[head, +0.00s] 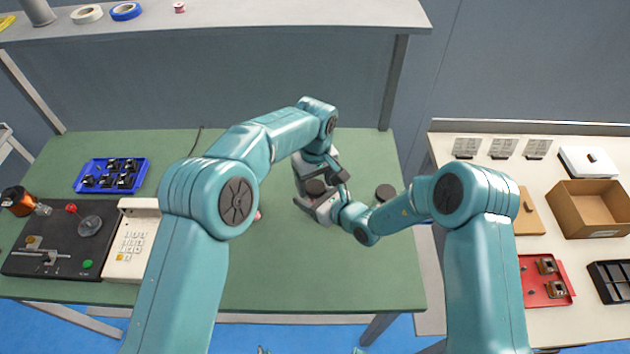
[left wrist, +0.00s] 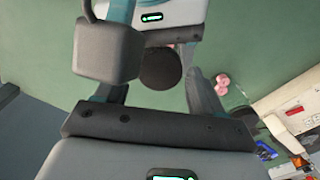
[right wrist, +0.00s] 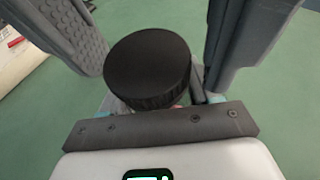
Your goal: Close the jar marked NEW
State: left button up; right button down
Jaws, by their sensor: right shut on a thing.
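A round black lid (head: 315,187) sits between my two grippers over the green bench. It also shows in the left wrist view (left wrist: 160,68) and in the right wrist view (right wrist: 148,68), where its ribbed side is visible. My left gripper (head: 325,185) is open, its fingers on either side of the lid with gaps. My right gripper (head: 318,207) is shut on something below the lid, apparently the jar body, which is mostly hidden. No NEW marking is readable. A second dark round top (head: 385,192) stands to the right, partly behind my right arm.
On the green bench (head: 300,270) at left are a black winder base (head: 60,262), a white keypad unit (head: 130,243), a blue tray (head: 112,174) and an amber bottle (head: 17,200). Small pink items (left wrist: 222,82) lie near the grippers. A white side table holds a cardboard box (head: 590,208).

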pick_arm(q)
jog(key=shift+r, duration=2.3)
jog(key=shift+c, duration=0.2)
notch_tip(320, 180, up, 4)
jog(key=n, duration=0.3)
jog(key=shift+f, duration=0.25)
jog(key=shift+f, duration=0.15)
notch_tip(320, 180, down, 8)
jog(key=shift+r, duration=0.1)
